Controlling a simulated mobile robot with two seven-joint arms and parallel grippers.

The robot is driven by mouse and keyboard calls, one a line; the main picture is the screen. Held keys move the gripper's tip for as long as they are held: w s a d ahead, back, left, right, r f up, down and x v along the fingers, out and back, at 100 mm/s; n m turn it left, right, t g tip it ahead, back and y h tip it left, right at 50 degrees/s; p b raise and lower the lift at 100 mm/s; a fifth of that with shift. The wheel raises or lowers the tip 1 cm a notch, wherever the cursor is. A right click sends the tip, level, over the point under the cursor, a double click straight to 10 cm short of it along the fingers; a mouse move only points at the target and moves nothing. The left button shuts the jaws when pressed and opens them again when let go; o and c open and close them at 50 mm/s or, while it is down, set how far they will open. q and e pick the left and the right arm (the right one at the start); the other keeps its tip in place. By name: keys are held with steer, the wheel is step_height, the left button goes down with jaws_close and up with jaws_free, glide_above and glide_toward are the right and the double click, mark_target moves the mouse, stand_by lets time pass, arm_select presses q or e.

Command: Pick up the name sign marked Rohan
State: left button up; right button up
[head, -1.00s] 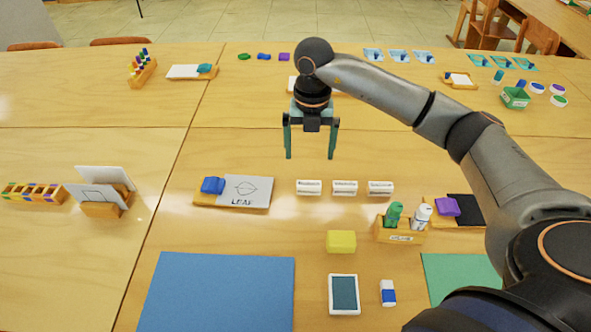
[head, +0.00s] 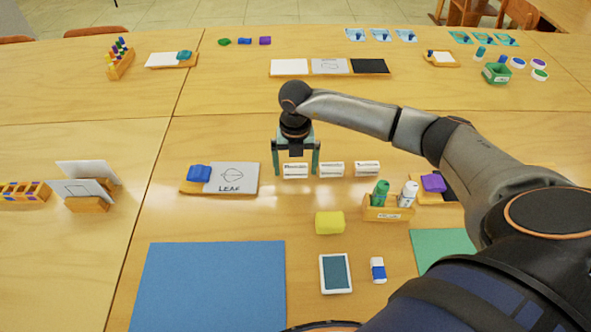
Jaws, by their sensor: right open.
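Three small white name signs stand in a row on the table: a left one (head: 295,171), a middle one (head: 332,169) and a right one (head: 367,169). Their lettering is too small to read, so I cannot tell which one says Rohan. My right gripper (head: 296,172) is open, pointing down, with its two teal fingers on either side of the left sign. I cannot tell whether the fingers touch it. My left gripper is not in view.
A LEAF card with a blue block (head: 232,178) lies left of the signs. A wooden holder with two bottles (head: 388,213), a yellow block (head: 329,223), a blue sheet (head: 209,285) and a framed dark panel (head: 335,273) are nearer. A tray of cards (head: 329,67) lies behind.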

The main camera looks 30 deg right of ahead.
steer(key=shift+f, duration=0.1)
steer(key=c, duration=1.2)
